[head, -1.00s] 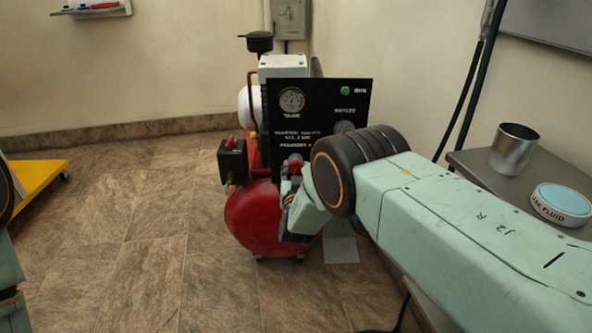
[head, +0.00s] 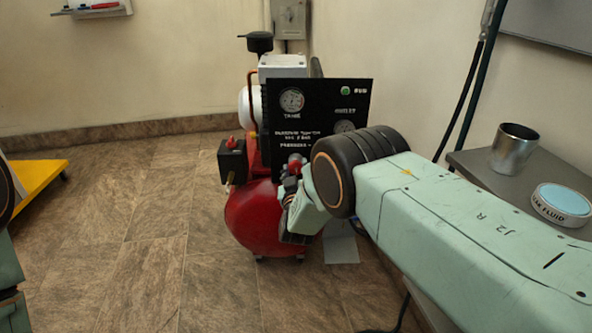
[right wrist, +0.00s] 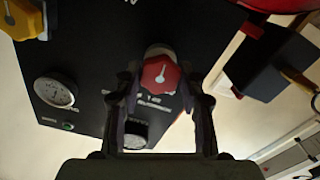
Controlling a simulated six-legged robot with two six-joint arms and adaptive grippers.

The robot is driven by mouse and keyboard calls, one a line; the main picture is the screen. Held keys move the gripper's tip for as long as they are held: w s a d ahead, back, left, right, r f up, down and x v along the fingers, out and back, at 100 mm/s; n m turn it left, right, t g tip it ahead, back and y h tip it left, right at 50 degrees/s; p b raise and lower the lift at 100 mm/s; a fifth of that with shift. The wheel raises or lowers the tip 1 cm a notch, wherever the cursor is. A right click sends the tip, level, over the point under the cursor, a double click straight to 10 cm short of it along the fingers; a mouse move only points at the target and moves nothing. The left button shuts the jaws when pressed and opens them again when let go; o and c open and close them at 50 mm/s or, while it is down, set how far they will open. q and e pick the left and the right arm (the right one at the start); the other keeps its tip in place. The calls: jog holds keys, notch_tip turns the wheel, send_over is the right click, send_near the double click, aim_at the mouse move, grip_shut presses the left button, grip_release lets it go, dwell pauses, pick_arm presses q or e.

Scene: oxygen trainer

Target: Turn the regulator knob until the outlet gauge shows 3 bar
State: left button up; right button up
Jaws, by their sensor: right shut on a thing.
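A red knob (right wrist: 160,73) with a pale pointer sits on the black panel (head: 318,97). It shows as a small red spot in the head view (head: 296,161). My right gripper (right wrist: 160,76) is shut on this knob, one finger on each side. The outlet gauge (head: 344,127) is partly covered by my right arm in the head view. It is clear in the right wrist view (right wrist: 55,91), but its scale is too small to read. The tank gauge (head: 292,100) is at the panel's upper left. My left gripper is out of view.
A yellow knob (right wrist: 22,18) is on the same panel, apart from my gripper. A red tank (head: 258,215) stands below the panel. A black box with a red button (head: 232,160) is left of it. A bench (head: 485,165) with a metal cup (head: 514,150) is at right.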

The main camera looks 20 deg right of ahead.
jog(key=shift+n, duration=1.9)
jog(key=o, duration=1.2)
jog(key=v, duration=1.2)
